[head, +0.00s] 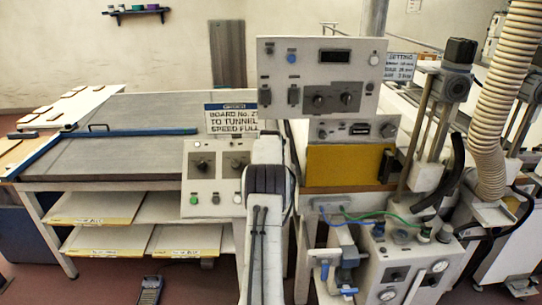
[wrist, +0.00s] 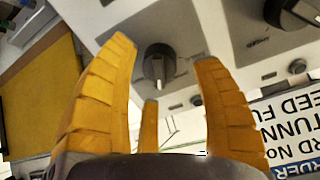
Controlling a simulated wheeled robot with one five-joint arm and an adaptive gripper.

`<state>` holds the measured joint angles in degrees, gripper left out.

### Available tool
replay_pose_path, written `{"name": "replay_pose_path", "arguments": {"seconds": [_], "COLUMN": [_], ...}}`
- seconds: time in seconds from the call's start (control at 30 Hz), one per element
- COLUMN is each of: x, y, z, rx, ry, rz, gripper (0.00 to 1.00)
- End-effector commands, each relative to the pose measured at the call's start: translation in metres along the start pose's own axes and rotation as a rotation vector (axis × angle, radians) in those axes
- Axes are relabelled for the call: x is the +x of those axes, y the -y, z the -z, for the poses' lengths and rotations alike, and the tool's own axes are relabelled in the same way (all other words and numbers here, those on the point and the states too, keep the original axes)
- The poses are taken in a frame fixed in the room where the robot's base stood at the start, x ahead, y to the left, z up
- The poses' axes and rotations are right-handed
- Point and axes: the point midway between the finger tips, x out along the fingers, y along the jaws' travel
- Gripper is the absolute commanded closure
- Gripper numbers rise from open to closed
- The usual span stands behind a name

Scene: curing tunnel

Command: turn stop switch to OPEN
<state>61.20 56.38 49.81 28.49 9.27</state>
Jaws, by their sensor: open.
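A dark rotary switch (wrist: 158,66) with a pale pointer line is on a light grey panel in the wrist view. Its label is too small to read, so I cannot tell for sure that it is the stop switch. My gripper (wrist: 163,52) has its yellow fingers spread on either side of the switch in the picture. It is open and empty; contact is not visible. A second dark knob (wrist: 295,12) is at the upper right. In the head view, the low grey panel (head: 215,185) has dark knobs and buttons. My arm hides my gripper there.
A sign (head: 231,118) stands behind the low panel and shows upside down in the wrist view (wrist: 290,130). A taller control panel (head: 320,75) rises behind, with a yellow panel (head: 345,165) below it. Hoses and a pump unit (head: 385,265) stand at right.

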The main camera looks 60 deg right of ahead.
Motion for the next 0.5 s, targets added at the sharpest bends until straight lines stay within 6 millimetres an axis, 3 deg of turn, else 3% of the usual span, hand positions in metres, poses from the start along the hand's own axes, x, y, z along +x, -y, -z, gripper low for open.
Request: {"name": "replay_pose_path", "arguments": {"seconds": [0.5], "x": [0.020], "y": [0.000], "z": [0.001], "rx": [0.000], "ry": [0.000], "rz": [0.000], "gripper": [0.40]}}
